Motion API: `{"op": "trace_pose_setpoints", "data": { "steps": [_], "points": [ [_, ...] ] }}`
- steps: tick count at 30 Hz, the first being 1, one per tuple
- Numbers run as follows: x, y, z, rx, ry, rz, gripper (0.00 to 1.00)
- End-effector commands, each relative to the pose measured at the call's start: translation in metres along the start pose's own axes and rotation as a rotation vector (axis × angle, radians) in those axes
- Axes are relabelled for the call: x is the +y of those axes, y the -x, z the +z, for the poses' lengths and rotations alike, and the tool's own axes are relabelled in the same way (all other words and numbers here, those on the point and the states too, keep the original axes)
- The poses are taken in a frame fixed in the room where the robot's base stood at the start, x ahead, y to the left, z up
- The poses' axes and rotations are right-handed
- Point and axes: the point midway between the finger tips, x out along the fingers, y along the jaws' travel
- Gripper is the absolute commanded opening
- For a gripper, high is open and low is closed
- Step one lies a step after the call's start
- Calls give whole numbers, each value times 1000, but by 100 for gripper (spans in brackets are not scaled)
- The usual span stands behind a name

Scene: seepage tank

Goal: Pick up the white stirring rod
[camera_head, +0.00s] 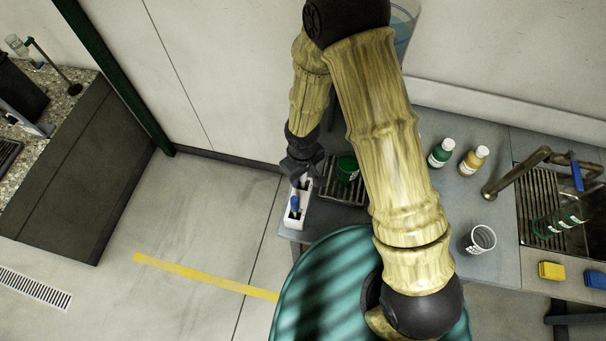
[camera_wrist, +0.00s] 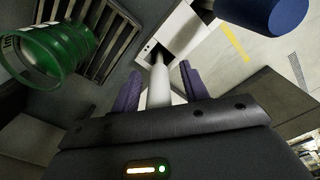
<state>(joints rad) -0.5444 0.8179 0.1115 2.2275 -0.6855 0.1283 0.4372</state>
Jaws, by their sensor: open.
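The white stirring rod (camera_wrist: 160,92) shows in the wrist view, its near end between my fingers and its far end at a dark opening in a white holder (camera_wrist: 187,37). My gripper (camera_wrist: 159,68) is open, one purple-grey finger on each side of the rod, with a small gap visible on both sides. In the head view my gripper (camera_head: 301,176) is over the back end of the white holder (camera_head: 292,221), at the counter's left edge. The rod cannot be made out there.
A blue-handled item (camera_head: 294,203) stands in the holder close to my gripper. A green glass beaker (camera_head: 347,168) is just right, by a dark slatted rack (camera_head: 335,190). Two bottles, a clear beaker (camera_head: 480,240) and a sink tap (camera_head: 515,172) are further right. Floor at left is clear.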

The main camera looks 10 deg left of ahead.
Motion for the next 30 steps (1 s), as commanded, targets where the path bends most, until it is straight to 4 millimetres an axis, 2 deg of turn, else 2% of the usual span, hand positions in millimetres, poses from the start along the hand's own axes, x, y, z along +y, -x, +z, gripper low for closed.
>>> {"op": "trace_pose_setpoints", "data": {
  "steps": [2,3,9,22,26,30],
  "points": [
    [0,0,0,0,0,0,45],
    [0,0,0,0,0,0,41],
    [0,0,0,0,0,0,1],
    [0,6,-1,3,-2,0,0],
    [1,20,-1,5,-3,0,0],
    [2,44,-1,6,-4,1,0]
  ]
}}
